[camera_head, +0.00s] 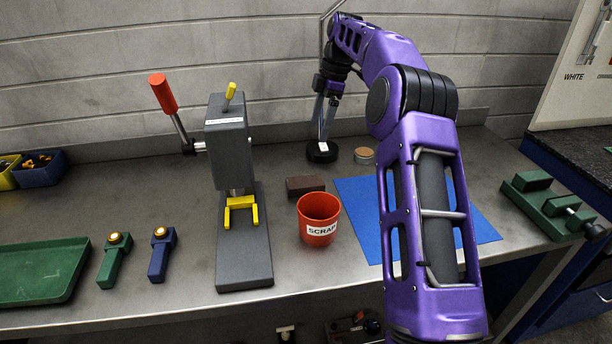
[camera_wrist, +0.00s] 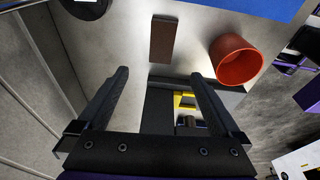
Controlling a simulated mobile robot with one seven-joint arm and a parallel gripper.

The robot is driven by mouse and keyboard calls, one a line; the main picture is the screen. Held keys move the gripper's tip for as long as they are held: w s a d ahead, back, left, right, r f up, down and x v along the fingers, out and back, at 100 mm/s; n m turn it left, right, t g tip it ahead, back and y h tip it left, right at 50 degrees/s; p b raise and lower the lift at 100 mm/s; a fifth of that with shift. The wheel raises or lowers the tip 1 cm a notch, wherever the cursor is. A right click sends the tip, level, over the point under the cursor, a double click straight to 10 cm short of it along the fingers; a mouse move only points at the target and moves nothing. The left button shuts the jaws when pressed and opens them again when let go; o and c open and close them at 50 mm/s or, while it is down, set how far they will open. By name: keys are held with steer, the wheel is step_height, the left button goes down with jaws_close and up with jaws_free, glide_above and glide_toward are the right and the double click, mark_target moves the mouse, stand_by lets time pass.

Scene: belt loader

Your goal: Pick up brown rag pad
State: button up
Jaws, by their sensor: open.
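The red SCRAP cup (camera_head: 318,219) stands close to the pad. The grey press (camera_head: 229,150), with a red-knobbed lever, stands left of it. A black round base (camera_head: 322,152) and a small round tin (camera_head: 364,155) are behind. A blue mat (camera_head: 474,215) lies right.

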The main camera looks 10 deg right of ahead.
steer(key=b, duration=0.2)
glide_toward(305, 181)
steer(key=shift+y, duration=0.3)
steer(key=x, duration=0.8)
steer(key=shift+s+d+f, duration=0.1)
steer(key=shift+d+f, duration=0.1)
steer(key=shift+f, duration=0.3)
steer(key=c, duration=1.3)
step_height(305, 181, up, 10)
steer(key=shift+p, duration=0.3)
steer(key=o, duration=0.9)
steer(key=shift+c, duration=0.2)
steer(key=c, duration=0.7)
steer(key=shift+s, duration=0.1)
